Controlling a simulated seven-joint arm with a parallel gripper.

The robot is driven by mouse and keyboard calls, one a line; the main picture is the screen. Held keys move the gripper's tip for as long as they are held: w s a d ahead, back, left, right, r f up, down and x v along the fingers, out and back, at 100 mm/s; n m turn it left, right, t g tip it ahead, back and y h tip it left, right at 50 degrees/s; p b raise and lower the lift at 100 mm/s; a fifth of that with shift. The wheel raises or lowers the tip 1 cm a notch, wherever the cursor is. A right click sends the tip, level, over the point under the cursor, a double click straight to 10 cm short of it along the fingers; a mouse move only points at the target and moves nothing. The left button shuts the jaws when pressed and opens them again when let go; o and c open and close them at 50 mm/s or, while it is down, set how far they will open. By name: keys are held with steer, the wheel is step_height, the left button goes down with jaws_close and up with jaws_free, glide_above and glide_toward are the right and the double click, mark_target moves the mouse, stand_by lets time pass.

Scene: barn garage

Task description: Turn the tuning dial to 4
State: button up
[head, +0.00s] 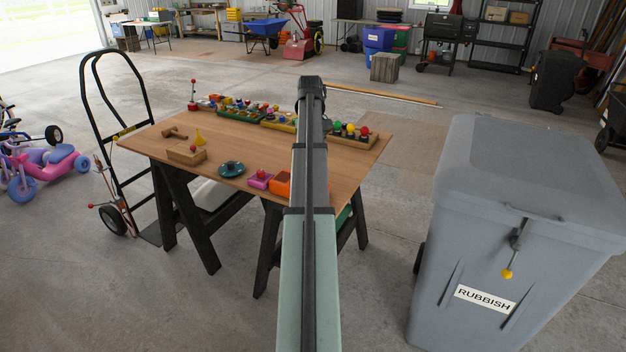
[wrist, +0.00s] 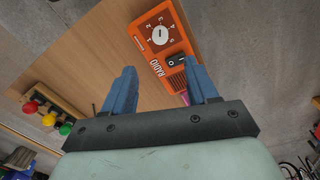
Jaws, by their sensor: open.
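The orange radio (wrist: 147,46) lies on the wooden table near the top middle of the wrist view. It also shows in the head view (head: 280,184), at the table's near edge left of my arm. Its tuning dial (wrist: 159,35) is a pale round knob with a short dark mark, ringed by the numbers 1 to 5. I cannot tell which number the mark points to. A black switch (wrist: 176,61) sits below the dial. My gripper (wrist: 163,82) is open and empty, its blue fingers apart and short of the dial in the picture. The head view does not show the fingers.
A pink box (head: 260,180) with a red knob sits beside the radio. A teal dish (head: 231,170) and a wooden box (head: 186,153) lie further left. Several colored-knob toys line the table's (head: 222,140) back. A grey rubbish bin (head: 520,190) stands right.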

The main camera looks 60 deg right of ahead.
steer(key=f, duration=1.3)
steer(key=shift+d, duration=0.2)
steer(key=c, duration=1.1)
